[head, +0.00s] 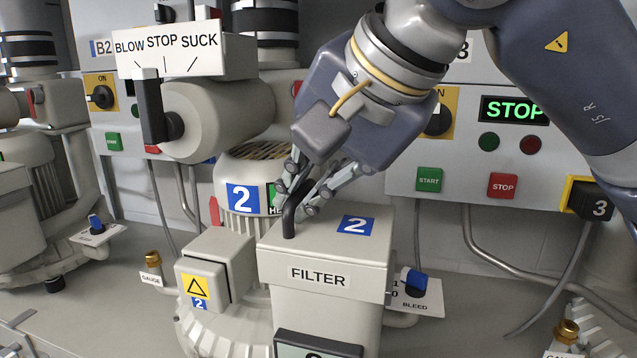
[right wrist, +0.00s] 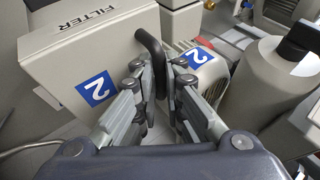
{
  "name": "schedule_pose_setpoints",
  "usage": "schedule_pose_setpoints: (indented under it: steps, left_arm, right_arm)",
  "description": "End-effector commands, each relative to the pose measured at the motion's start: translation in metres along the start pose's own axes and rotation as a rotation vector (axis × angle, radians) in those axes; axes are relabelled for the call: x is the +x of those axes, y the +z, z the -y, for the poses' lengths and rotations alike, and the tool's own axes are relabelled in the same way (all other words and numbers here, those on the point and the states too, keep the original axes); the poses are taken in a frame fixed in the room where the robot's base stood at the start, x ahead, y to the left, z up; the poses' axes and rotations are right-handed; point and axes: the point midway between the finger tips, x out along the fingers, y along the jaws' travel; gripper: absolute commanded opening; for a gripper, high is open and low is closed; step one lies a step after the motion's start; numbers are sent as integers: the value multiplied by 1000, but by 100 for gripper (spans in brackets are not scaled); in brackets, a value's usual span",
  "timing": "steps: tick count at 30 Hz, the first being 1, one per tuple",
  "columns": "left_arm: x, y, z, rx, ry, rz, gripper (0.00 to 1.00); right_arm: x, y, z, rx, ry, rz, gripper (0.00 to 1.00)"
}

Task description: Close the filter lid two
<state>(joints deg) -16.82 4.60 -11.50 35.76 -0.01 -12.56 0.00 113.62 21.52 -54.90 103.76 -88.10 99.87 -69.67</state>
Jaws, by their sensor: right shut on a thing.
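The filter lid two (head: 330,250) is a pale grey box-like cover with a blue "2" label on top and a "FILTER" label on its front. It sits on the filter body (head: 335,315) and looks level in the head view. A black bar handle (head: 289,218) stands up from the lid. My right gripper (head: 296,207) is shut on this handle from above. In the right wrist view the lid (right wrist: 90,60) is at the left, and the handle (right wrist: 150,45) runs down between the fingers (right wrist: 160,75). My left gripper does not show.
A blower with a "BLOW STOP SUCK" lever (head: 150,105) stands at the left. A bleed valve with a blue knob (head: 413,281) is close to the filter's right side. A gauge fitting (head: 152,262) is at the left. A control panel (head: 480,150) with start and stop buttons stands behind.

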Motion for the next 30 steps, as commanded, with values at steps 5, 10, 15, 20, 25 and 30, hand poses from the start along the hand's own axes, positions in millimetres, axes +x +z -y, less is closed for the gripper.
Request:
schedule_pose_setpoints:
  steps: [5, 10, 15, 20, 25, 30]
  left_arm:
    - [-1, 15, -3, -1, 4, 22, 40]
    - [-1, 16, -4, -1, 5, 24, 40]
    - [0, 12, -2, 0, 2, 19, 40]
    - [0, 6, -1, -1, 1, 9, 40]
    - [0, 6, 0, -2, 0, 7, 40]
    - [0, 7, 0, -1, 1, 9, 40]
  right_arm:
    - [-2, 1, 6, -6, -19, -1, 28]
    - [0, 1, 4, -5, -14, 2, 30]
    - [1, 2, 3, -4, -11, 4, 30]
    - [2, 2, 2, -3, -8, 4, 30]
    - [-3, 2, 2, -2, -8, 4, 30]
    - [-28, 1, 2, -2, -11, 2, 30]
